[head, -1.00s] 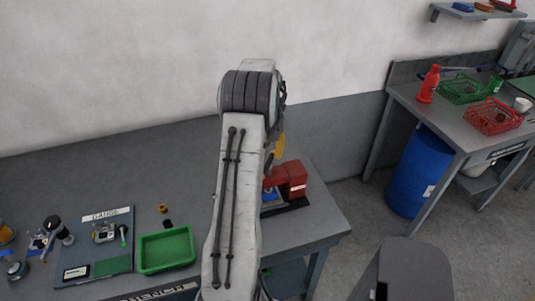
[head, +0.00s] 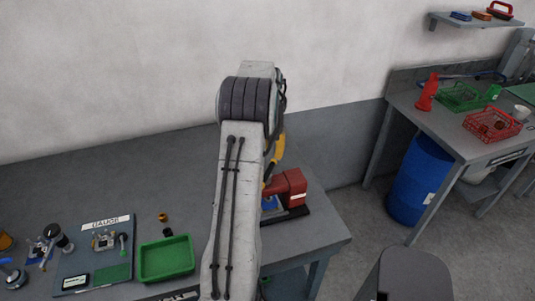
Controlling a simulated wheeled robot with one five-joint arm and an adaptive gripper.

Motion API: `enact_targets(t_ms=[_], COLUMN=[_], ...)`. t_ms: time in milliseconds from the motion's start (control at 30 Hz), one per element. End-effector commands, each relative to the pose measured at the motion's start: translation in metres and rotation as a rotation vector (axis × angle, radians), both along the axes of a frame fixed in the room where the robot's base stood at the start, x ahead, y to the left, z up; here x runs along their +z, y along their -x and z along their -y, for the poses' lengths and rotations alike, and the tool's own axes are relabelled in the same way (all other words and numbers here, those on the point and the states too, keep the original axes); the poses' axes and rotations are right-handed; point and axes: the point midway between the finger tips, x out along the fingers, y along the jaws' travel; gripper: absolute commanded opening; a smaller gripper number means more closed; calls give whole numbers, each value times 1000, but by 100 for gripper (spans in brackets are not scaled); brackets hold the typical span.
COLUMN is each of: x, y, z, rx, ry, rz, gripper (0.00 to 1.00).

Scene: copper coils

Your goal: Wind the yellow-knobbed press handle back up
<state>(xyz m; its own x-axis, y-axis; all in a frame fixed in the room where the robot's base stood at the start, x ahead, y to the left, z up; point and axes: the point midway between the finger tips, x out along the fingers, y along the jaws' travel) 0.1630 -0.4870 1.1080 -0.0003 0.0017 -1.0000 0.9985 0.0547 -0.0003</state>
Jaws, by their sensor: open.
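The red press (head: 288,188) stands on a dark base near the right end of the grey workbench, with a blue part at its left. My arm crosses the middle of the head view and covers the press's left side. A yellow elongated piece (head: 277,151) shows just right of my arm, above the press. I cannot tell whether it is the handle's knob. The rest of the handle and its angle are hidden. My gripper is hidden behind my arm, so its place relative to the handle does not show.
A green tray (head: 166,258) and a gauge board (head: 92,262) lie on the bench (head: 150,185) left of my arm. The back of the bench is clear. A blue barrel (head: 418,180) stands beneath a second table with red and green baskets at right.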

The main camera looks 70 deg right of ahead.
Motion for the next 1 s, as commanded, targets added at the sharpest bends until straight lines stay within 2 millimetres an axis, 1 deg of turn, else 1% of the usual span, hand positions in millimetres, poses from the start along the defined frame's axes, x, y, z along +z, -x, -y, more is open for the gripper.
enact_targets(t_ms=[233,300,333,400,567,667,1000], x=[-30,-36,-34,-29,-26,-25,-21], y=[0,-1,-1,-1,-1,-1,0], z=[3,7,7,7,7,7,6], rx=[-1,-2,-43,-162,-441,-642,-1388], ry=[16,34,38,37,35,33,20], rz=[3,7,9,11,15,18,22], gripper=[40,40,40,40,40,40,40])
